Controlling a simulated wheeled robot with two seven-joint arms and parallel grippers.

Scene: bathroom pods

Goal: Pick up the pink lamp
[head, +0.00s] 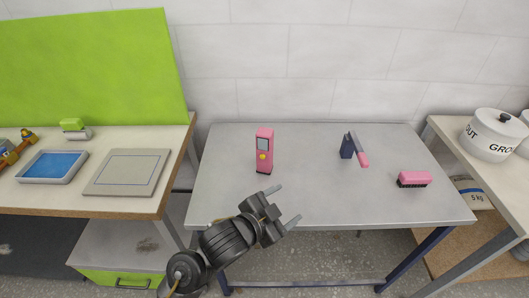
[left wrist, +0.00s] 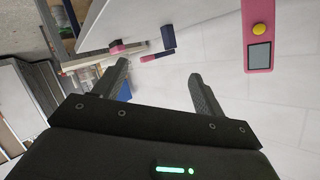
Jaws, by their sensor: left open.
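Three items with pink on them rest on the grey metal table (head: 310,195); I cannot tell for sure which one is the lamp. An upright pink block (head: 265,160) with a grey screen and yellow button stands left of centre; it also shows at the right of the left wrist view (left wrist: 258,58). A navy and pink item (head: 347,147) stands right of centre, its pink end leaning to the right. A pink brush-like block (head: 414,179) lies farther right. My left gripper (head: 286,206) is open and empty near the table's front edge, in front of the upright pink block.
At left, a wooden-topped table holds a blue tray (head: 54,166), a grey flat panel (head: 128,172) and a green-topped item (head: 74,128) before a green board (head: 95,70). A white pot (head: 492,135) stands on the right table. The grey table's middle is clear.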

